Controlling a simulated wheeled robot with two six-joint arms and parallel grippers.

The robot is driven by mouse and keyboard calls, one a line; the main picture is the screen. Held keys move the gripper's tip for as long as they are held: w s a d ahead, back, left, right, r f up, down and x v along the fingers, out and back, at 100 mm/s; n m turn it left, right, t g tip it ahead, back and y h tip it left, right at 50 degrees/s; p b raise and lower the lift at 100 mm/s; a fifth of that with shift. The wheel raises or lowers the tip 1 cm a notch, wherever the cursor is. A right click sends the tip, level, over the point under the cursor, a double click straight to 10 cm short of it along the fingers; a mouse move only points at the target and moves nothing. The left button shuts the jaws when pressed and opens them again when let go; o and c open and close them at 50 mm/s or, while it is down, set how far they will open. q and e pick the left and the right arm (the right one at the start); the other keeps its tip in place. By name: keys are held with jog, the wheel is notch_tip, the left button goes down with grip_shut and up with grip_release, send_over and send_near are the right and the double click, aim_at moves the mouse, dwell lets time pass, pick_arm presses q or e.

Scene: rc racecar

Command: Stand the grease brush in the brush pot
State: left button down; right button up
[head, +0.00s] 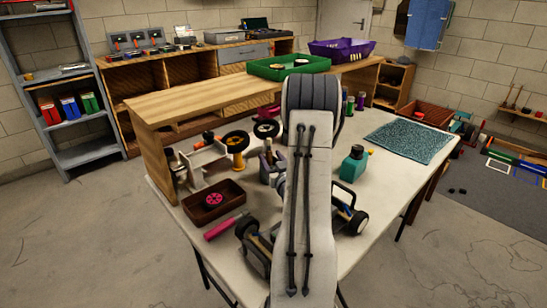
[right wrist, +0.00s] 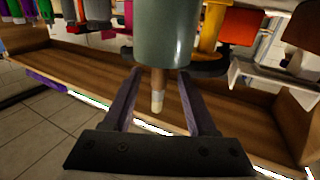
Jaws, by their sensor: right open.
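The brush pot (right wrist: 165,35) is a grey-green cylinder at the top of the right wrist view, which shows the scene upside down. The grease brush (right wrist: 158,88) has a brown shaft with a pale end, and the shaft comes out of the pot's mouth. My right gripper (right wrist: 158,74) is open, with one dark purple finger on each side of the shaft and a gap on both sides. My left gripper is not in view.
A wooden tray (head: 207,211) with a pink wheel and a pink-handled tool (head: 226,226) lie to the left. A blue mat (head: 410,140) lies beyond.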

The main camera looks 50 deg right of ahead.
jog(key=s+d+r+p, duration=0.1)
jog(key=s+d+r, duration=0.2)
jog(key=s+r, duration=0.8)
jog(key=shift+d+p, duration=0.35)
jog(key=shift+p, duration=0.05)
dwell(0.6)
